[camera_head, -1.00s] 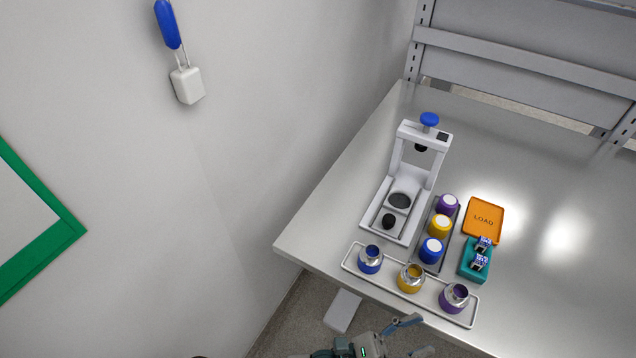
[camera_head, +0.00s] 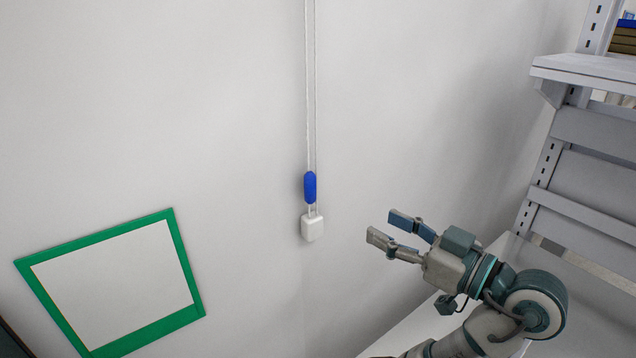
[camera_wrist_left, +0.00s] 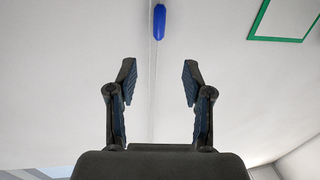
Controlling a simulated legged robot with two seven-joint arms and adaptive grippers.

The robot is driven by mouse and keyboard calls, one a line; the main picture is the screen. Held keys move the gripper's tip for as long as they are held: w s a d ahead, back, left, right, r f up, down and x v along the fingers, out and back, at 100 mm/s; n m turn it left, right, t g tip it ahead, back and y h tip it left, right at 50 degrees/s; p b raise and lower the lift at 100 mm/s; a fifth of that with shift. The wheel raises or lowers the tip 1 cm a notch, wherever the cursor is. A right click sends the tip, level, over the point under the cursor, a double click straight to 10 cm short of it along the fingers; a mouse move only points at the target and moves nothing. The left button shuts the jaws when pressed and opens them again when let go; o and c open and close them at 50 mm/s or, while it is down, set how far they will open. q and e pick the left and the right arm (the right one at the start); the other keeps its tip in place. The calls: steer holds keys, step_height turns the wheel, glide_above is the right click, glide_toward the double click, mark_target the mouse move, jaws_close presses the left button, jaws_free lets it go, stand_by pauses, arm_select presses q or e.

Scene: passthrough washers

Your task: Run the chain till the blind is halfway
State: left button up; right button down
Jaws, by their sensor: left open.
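The chain (camera_head: 311,90) hangs as two thin pale strands down the wall. A blue grip (camera_head: 310,187) sits low on it, above a white weight block (camera_head: 312,228). My left gripper (camera_head: 384,227) is open and empty, to the right of the grip and apart from it, its fingers pointing left toward the wall. In the left wrist view the blue grip (camera_wrist_left: 159,22) shows beyond the open fingers (camera_wrist_left: 158,72), near the top edge. The blind is not in view. My right gripper is not in view.
A green-framed white panel (camera_head: 115,285) is on the wall at lower left. A grey table (camera_head: 410,335) and a shelf rack (camera_head: 585,165) stand at the right. The wall around the chain is bare.

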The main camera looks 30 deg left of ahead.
mark_target(315, 190)
arm_select(q)
steer(key=x, duration=1.6)
steer(key=shift+w+a+f, duration=0.1)
steer(key=shift+a, duration=0.45)
steer(key=shift+d, duration=0.65)
steer(key=c, duration=0.8)
jaws_close()
steer(key=shift+a, duration=0.1)
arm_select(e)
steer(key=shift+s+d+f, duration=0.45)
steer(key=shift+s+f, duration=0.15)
